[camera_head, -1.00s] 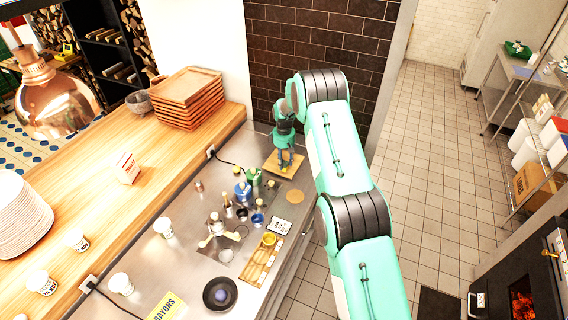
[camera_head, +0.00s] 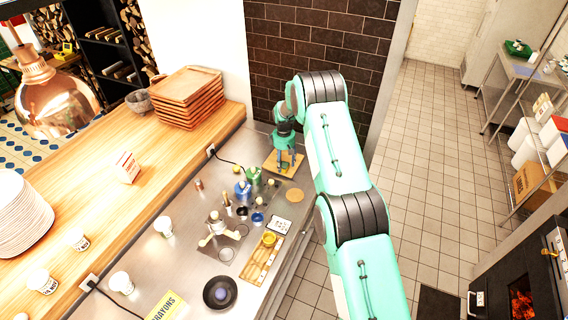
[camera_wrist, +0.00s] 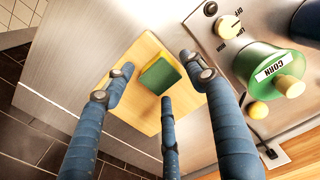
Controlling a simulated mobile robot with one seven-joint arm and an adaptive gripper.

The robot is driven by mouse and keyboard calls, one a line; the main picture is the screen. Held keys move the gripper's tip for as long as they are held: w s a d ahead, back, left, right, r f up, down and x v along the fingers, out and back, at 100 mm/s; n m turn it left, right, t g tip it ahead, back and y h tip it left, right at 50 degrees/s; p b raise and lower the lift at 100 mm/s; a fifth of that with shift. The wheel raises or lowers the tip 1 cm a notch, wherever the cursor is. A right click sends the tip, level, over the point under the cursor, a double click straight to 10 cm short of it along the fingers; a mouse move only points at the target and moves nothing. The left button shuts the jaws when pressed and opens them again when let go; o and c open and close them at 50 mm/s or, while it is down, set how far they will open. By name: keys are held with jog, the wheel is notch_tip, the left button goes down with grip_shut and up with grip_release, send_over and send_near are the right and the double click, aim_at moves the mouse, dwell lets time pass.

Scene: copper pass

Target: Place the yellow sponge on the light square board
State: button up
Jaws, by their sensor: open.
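The yellow sponge (camera_wrist: 157,72), with a green face, lies on the light square board (camera_wrist: 136,108) in the wrist view. Bare board shows around it. My gripper (camera_wrist: 160,78) is open, with its three blue fingers spread around the sponge. The fingertips look apart from it. In the head view my gripper (camera_head: 285,158) points down over the board (camera_head: 272,161) at the far end of the steel counter. The sponge is too small and covered to make out clearly there.
The brick wall (camera_head: 320,50) is behind.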

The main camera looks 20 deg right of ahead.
notch_tip(320, 180, up, 12)
jog(key=b, duration=0.1)
jog(key=shift+r, duration=0.15)
dwell(0.6)
dwell(0.6)
notch_tip(320, 180, up, 21)
jog(key=m+t, duration=0.1)
jog(key=m, duration=0.1)
send_over(284, 164)
jog(key=s+a, duration=0.5)
jog(key=s, duration=0.5)
jog(key=s+a+r+m+t, duration=0.2)
jog(key=s+a+r, duration=0.2)
jog(key=s+r, duration=0.85)
jog(key=s+a+r+m+t, duration=0.1)
jog(key=s+r, duration=0.2)
jog(key=s, duration=0.6)
jog(key=s+a+r+m, duration=0.1)
jog(key=s+a+r, duration=0.15)
jog(key=s, duration=0.55)
jog(key=s+a+f+m, duration=0.1)
jog(key=s, duration=0.9)
jog(key=s+f+m+t, duration=0.1)
jog(key=s, duration=0.9)
jog(key=shift+a+f+m+t, duration=0.3)
jog(key=shift+a+f, duration=0.05)
